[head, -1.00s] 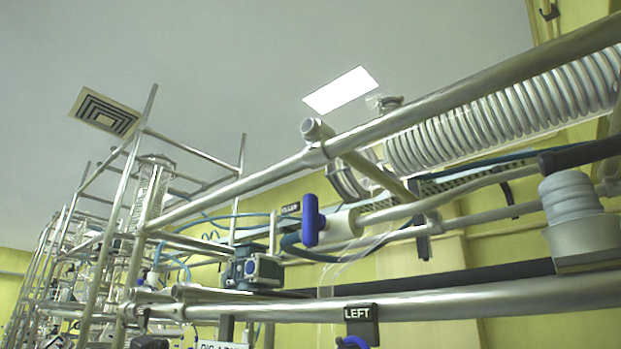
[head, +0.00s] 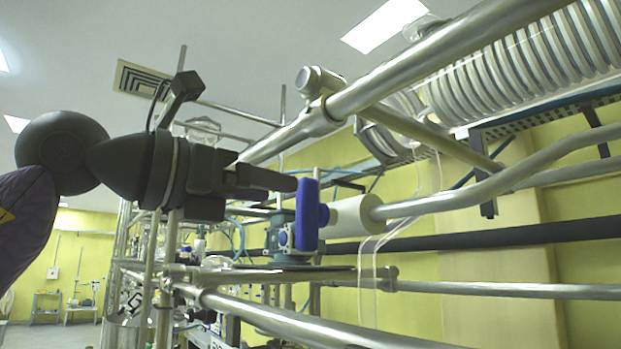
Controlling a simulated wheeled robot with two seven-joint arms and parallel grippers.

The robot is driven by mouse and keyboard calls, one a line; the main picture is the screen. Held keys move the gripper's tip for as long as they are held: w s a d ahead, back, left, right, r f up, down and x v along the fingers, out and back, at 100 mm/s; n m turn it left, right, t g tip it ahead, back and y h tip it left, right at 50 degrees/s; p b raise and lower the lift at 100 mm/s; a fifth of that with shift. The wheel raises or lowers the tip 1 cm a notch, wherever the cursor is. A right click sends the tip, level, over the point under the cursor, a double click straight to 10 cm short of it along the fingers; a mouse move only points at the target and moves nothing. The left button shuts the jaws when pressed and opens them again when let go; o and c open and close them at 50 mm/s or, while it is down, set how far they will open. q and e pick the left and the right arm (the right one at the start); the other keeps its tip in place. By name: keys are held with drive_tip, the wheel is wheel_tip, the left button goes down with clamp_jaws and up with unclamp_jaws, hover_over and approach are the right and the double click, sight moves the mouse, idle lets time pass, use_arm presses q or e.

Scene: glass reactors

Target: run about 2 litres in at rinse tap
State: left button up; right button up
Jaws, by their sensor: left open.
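A tap with an upright blue handle (head: 308,215) and a white body (head: 350,214) sits on the end of a bent metal pipe. No label naming it as the rinse tap is readable. My left gripper (head: 291,184) comes in from the left, level with the upper part of the blue handle. Its fingers are open and seen side-on, so they overlap in the picture. Their tips are at the handle's left edge; I cannot tell whether they touch it or straddle it. My right gripper is not in view.
A thick metal rail (head: 430,75) slants above the tap, beside a coiled glass condenser (head: 520,62). A lower rail (head: 300,325) and a grey crossbar (head: 500,289) run below. A blue-grey valve block (head: 281,236) stands behind the handle. Frames of glassware crowd the left.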

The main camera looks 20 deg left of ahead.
sight(299, 194)
use_arm(q)
drive_tip(key=p+x, duration=0.1)
drive_tip(key=x, duration=0.5)
drive_tip(key=shift+p, duration=0.35)
drive_tip(key=shift+s+a, duration=0.1)
drive_tip(key=shift+s, duration=0.05)
drive_tip(key=c, duration=0.3)
clamp_jaws()
